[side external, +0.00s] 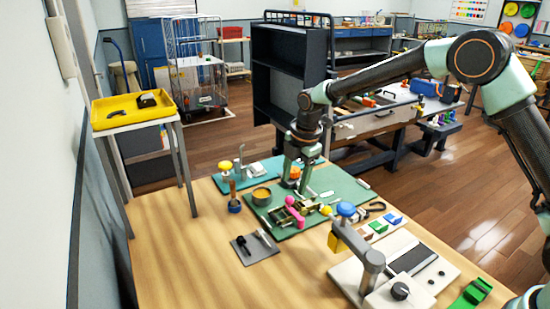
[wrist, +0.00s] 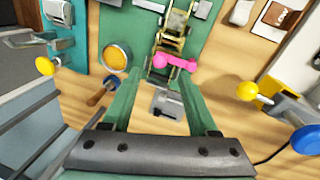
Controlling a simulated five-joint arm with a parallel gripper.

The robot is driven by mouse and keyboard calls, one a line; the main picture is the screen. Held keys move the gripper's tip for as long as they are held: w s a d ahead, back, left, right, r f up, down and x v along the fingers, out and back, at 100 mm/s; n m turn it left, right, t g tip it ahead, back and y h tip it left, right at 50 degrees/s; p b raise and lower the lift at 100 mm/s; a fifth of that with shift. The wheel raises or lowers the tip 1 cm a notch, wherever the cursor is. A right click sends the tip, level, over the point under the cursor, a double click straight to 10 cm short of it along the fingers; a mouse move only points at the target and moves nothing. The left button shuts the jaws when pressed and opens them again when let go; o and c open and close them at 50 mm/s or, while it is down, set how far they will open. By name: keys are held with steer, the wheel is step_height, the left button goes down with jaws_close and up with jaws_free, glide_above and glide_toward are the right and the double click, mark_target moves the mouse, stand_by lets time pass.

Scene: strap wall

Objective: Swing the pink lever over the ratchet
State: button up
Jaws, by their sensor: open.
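The pink lever (side external: 294,212) sticks out from the metal ratchet (side external: 312,206) on the green mat (side external: 345,187). In the wrist view the pink lever (wrist: 175,62) lies crosswise just past my fingertips, its right end near the right finger. The brassy ratchet (wrist: 174,32) runs up the picture behind it. My gripper (wrist: 159,76) is open with nothing between its fingers. In the side view my gripper (side external: 298,184) points down above the mat, behind the lever in the picture. Whether a finger touches the lever cannot be told.
A round tin with yellow contents (side external: 261,194) and a wooden-handled tool (side external: 234,199) stand left of the ratchet. The table's front left is clear.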

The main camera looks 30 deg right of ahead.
step_height(320, 180, up, 6)
steer(key=s, duration=0.1)
steer(key=shift+s+d+r, duration=0.15)
steer(key=shift+r, duration=0.05)
steer(key=s+d+r+m+t, duration=0.2)
steer(key=s+d+r+m, duration=0.3)
steer(key=s+r+m, duration=0.5)
steer(key=s+d+f+m+t, duration=0.1)
steer(key=s+d+f+m, duration=0.1)
steer(key=s+m, duration=0.8)
steer(key=s+d, duration=0.1)
steer(key=s, duration=0.2)
steer(key=shift+d+f, duration=0.15)
